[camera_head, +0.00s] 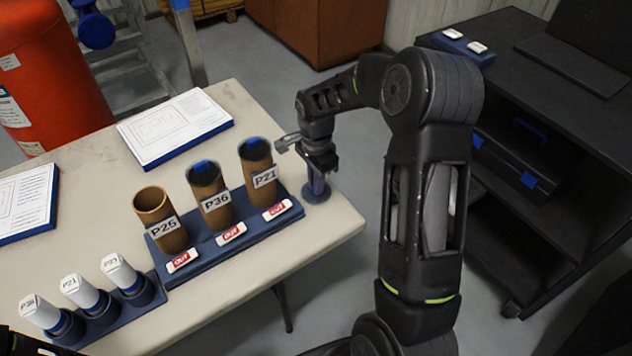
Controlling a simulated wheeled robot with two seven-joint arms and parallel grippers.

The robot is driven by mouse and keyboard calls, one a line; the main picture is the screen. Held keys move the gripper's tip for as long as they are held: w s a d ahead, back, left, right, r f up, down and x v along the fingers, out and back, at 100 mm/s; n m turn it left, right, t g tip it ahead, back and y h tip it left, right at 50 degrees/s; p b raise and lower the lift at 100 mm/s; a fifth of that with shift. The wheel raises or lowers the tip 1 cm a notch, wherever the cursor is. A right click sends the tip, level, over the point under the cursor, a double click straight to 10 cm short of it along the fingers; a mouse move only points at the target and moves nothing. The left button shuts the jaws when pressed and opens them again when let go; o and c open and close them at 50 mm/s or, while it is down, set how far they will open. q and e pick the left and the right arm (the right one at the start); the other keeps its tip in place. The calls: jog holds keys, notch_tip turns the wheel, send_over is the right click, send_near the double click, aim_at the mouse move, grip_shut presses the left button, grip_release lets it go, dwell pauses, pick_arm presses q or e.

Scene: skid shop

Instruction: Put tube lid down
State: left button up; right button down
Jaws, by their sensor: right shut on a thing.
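My right gripper (318,167) points down at the right end of the table and is shut on a small bluish piece, which looks like the tube lid (318,184). The lid is right above or touching a round blue pad (313,196); I cannot tell which. Three brown tubes stand upright in a blue rack: P25 (157,207), with an open mouth, P36 (207,187) and P21 (257,165), both with blue showing at the top. My left gripper is not in view; only a dark piece of my arm may show in the bottom left corner.
The blue rack (200,257) carries red-and-white "OUT" tags in front of the tubes. Several white-labelled cylinders stand in a blue holder (105,318) at the lower left. A white document board (175,125) lies behind. A dark shelf cart (555,120) stands right of the table.

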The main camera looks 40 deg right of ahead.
jog(key=shift+f, duration=0.15)
jog(key=shift+f, duration=0.25)
jog(key=c, duration=1.5)
grip_release()
jog(key=shift+r, duration=0.1)
jog(key=shift+r, duration=0.3)
notch_tip(320, 180, up, 12)
